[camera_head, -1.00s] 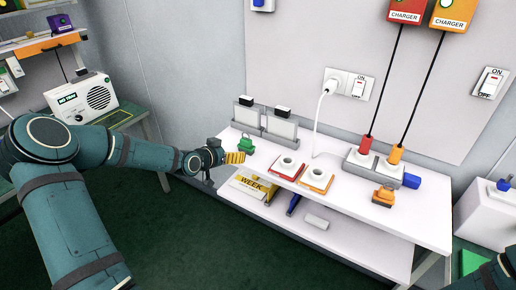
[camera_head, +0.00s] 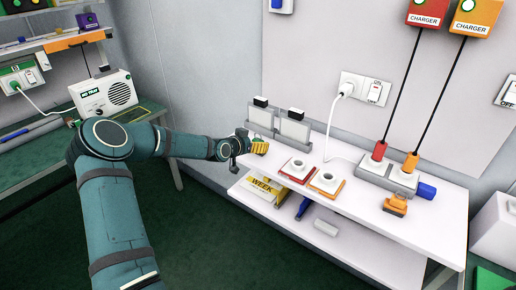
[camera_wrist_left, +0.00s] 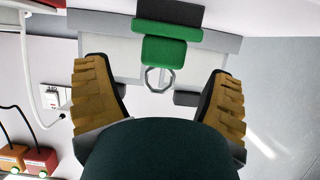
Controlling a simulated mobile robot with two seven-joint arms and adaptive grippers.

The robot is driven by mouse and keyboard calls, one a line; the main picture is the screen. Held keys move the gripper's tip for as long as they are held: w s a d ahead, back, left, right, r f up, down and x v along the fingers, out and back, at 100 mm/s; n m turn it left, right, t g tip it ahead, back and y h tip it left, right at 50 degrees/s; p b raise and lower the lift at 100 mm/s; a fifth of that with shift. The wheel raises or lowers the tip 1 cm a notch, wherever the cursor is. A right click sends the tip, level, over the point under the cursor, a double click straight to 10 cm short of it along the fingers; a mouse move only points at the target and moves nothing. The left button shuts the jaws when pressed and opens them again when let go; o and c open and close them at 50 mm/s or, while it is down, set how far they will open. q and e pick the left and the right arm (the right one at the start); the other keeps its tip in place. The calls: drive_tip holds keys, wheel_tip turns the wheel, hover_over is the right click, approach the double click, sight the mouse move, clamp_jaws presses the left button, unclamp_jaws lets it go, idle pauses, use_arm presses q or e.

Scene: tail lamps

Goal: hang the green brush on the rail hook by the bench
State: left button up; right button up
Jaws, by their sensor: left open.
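A green item (camera_wrist_left: 170,50) with a grey ring on its near edge shows in the left wrist view; I cannot tell for sure that it is the brush. My left gripper (camera_wrist_left: 160,78) is open, with its yellow ribbed fingers to either side and the ring roughly between the fingertips. The item appears apart from both fingers. In the head view my left gripper (camera_head: 259,147) is at the left end of the white bench (camera_head: 365,210), and the green item is hidden there. No rail hook is clearly visible. My right gripper is out of view.
A grey rack (camera_head: 279,127) with two pale panels stands behind my left gripper. A power strip (camera_head: 383,174) and an orange item (camera_head: 396,205) are farther right. Dark green floor (camera_head: 215,235) is clear.

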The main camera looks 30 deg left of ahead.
sight(261, 140)
use_arm(q)
drive_tip(key=b+x, duration=0.1)
drive_tip(key=x, duration=0.4)
drive_tip(key=shift+a+f, duration=0.1)
drive_tip(key=shift+f, duration=0.05)
drive_tip(key=c, duration=1.2)
drive_tip(key=shift+c, duration=0.6)
